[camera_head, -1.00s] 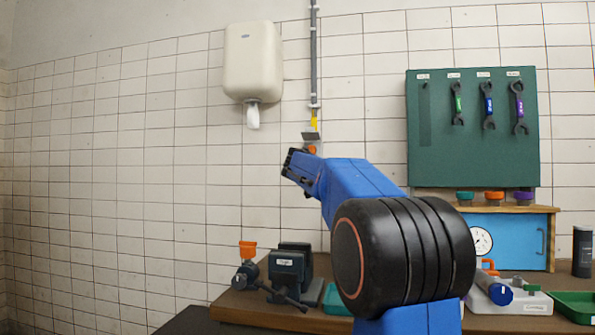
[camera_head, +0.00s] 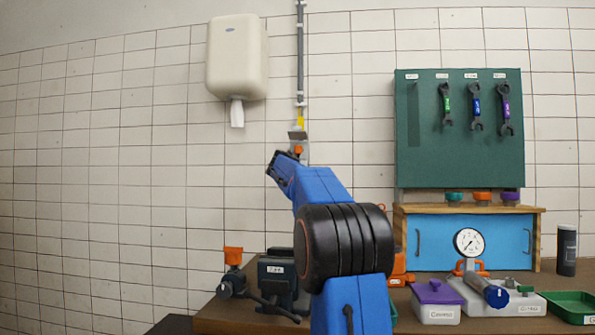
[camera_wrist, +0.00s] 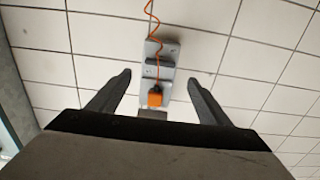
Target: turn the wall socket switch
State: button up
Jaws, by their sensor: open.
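The wall socket is a grey plate (camera_wrist: 168,52) on the white tiled wall, with an orange plug (camera_wrist: 155,97) and a coiled orange cord in the wrist view. My gripper (camera_wrist: 159,79) is open and empty; its two dark fingers stand apart to either side of the socket's image, and I see no contact. In the head view a small grey part of the socket (camera_head: 298,134) and a bit of orange show just above my arm's end; the rest is hidden behind my arm. I cannot make out the switch clearly.
A grey conduit (camera_head: 300,60) runs up the wall above the socket. A white dispenser (camera_head: 237,58) hangs left of it. A green tool board (camera_head: 460,150) with wrenches hangs right. The bench below holds a dark vise-like device (camera_head: 278,278), a blue cabinet (camera_head: 425,245) and a gauge (camera_head: 468,242).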

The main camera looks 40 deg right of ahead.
jog(key=x, duration=0.8)
jog(key=shift+w+d, duration=0.15)
jog(key=shift+c, duration=0.4)
jog(key=c, duration=1)
